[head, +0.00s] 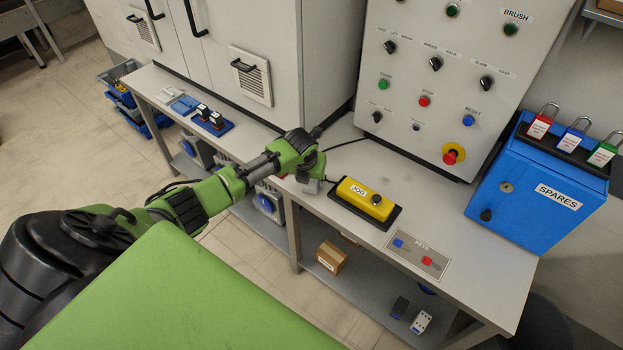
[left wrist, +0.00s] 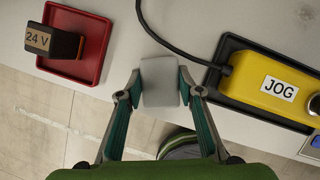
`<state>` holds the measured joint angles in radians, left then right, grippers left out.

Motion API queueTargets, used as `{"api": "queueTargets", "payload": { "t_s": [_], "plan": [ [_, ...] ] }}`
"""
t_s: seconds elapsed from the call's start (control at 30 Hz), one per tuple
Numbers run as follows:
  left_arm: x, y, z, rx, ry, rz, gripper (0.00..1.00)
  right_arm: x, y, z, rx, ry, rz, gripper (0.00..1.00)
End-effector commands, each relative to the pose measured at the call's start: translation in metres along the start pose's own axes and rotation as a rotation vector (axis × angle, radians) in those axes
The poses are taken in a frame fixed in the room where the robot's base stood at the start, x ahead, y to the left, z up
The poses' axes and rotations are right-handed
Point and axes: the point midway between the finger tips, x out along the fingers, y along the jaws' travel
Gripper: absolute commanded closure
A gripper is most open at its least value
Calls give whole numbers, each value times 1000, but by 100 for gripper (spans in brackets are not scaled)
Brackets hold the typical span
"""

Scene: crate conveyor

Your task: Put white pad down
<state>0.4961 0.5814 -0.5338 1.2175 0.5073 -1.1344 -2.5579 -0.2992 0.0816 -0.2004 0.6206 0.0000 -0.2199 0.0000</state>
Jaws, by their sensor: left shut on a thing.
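The white pad (left wrist: 160,82) is a small pale grey-white block between the fingers of my left gripper (left wrist: 160,92) in the left wrist view. The fingers are shut on its two sides. In the head view my left gripper (head: 312,178) is at the front edge of the bench, left of the yellow JOG box, and a pale bit of the pad (head: 312,186) shows under it. I cannot tell whether the pad touches the bench top. My right gripper is not in view.
The yellow JOG box (head: 364,198) sits in a black tray (head: 392,215) to the right, with a black cable behind. A red tray (left wrist: 94,67) with a 24 V block (left wrist: 54,41) is at left. A KEYS plate (head: 418,254) and a blue SPARES box (head: 535,190) are further right.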

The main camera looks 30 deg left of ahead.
Motion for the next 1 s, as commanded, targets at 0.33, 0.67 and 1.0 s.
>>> {"api": "queueTargets", "payload": {
  "t_s": [0.33,0.67,1.0],
  "plan": [
    [4,0,-1,0,-1,0,90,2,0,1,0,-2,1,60],
    [3,0,-1,0,-1,0,50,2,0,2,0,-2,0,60],
    [-19,1,2,0,-4,-1,50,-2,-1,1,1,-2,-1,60]
  ]
}}
